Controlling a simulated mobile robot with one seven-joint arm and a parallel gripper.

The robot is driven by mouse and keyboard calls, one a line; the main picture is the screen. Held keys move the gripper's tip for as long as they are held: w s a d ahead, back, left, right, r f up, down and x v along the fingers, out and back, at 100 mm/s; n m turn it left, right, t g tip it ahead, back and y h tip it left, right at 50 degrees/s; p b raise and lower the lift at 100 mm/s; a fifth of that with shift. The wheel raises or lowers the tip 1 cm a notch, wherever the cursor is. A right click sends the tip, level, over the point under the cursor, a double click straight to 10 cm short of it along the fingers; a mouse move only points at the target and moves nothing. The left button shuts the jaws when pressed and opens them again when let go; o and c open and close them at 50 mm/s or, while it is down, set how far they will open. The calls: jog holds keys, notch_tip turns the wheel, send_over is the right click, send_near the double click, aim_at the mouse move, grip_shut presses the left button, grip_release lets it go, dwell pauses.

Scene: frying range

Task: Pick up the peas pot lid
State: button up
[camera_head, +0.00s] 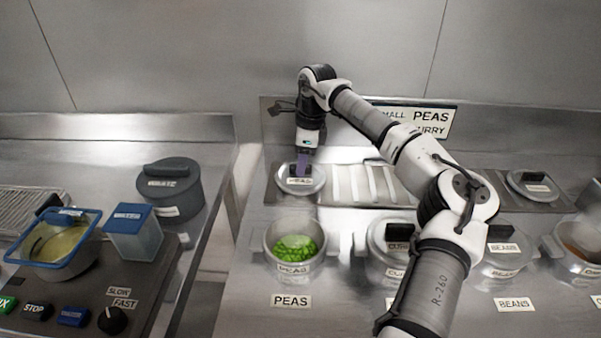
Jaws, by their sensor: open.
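The peas pot lid (314,184) is a round metal disc with a dark handle and a small label. It lies at the back left of the steel range, behind the peas pot. My gripper (304,168) points down over the lid with its fingers around or just beside the dark handle; the exact contact is too small to tell. My gripper is open. The peas pot (279,237) stands uncovered in front, with green peas inside. My gripper partly hides the lid's handle.
A ribbed metal rack (365,185) lies right of the lid. Lidded pots, one curry pot (392,262) and one beans pot (503,262), stand to the right. A gap separates the left counter, which holds a grey lidded pot (188,196). A peas sign (436,117) stands behind my arm.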

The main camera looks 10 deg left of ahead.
jog(key=shift+f, duration=0.25)
grip_shut()
jog(key=shift+r, duration=0.1)
